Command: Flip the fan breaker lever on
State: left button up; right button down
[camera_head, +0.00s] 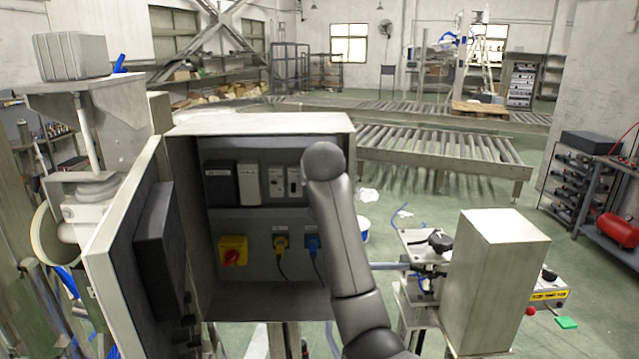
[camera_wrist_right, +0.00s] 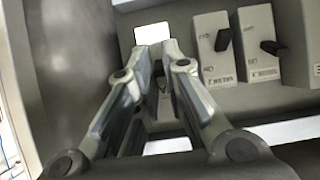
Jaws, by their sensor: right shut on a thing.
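The open grey electrical cabinet (camera_head: 262,122) stands in the middle of the head view. Its upper row holds breakers (camera_head: 277,183), partly covered by my grey arm. In the right wrist view my right gripper (camera_wrist_right: 166,52) is closed at the row, its fingertips at a pale breaker (camera_wrist_right: 152,33). The gripped piece, apparently that breaker's lever, is hidden between the fingers. To the right are two pale breakers with black levers, one nearer (camera_wrist_right: 216,58) and one farther (camera_wrist_right: 258,62); their labels are too small to read. My left gripper is in neither view.
The cabinet door (camera_head: 118,265) is swung open to the left. Below the breakers are a red knob on a yellow plate (camera_head: 233,250), a yellow plug (camera_head: 281,243) and a blue plug (camera_head: 312,243). A pale box-shaped block (camera_head: 497,280) stands to the right.

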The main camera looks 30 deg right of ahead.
jog(key=c, duration=1.5)
grip_release()
jog(key=v, duration=1.2)
